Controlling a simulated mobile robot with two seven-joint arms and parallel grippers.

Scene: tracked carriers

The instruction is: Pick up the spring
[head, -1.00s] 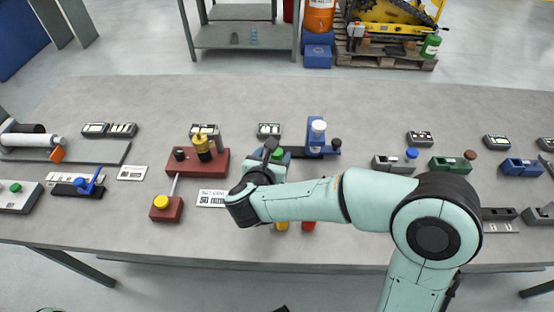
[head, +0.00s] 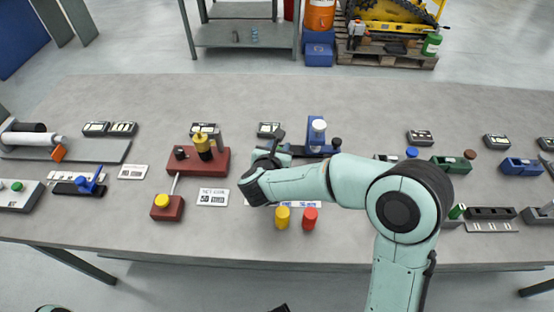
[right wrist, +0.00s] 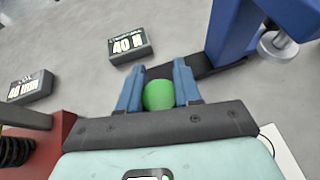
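A dark coil that looks like a spring shows at the lower left of the right wrist view (right wrist: 16,152), beside a red block. My right gripper (right wrist: 158,75) has its two blue fingers apart, with a smooth green rounded piece (right wrist: 158,96) between them. Whether the fingers press on it or only flank it I cannot tell. In the head view my right gripper (head: 274,153) is over the table, left of the blue stand, its fingertips largely hidden by its own wrist. A light-blue coil-like thing (head: 254,35) is on the back shelf. My left gripper is not in view.
A blue stand (head: 317,133) is close to the right gripper. A red fixture (head: 205,165) stands to its left. A yellow cylinder (head: 282,217) and a red cylinder (head: 309,218) stand in front. Small dark label blocks line the back.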

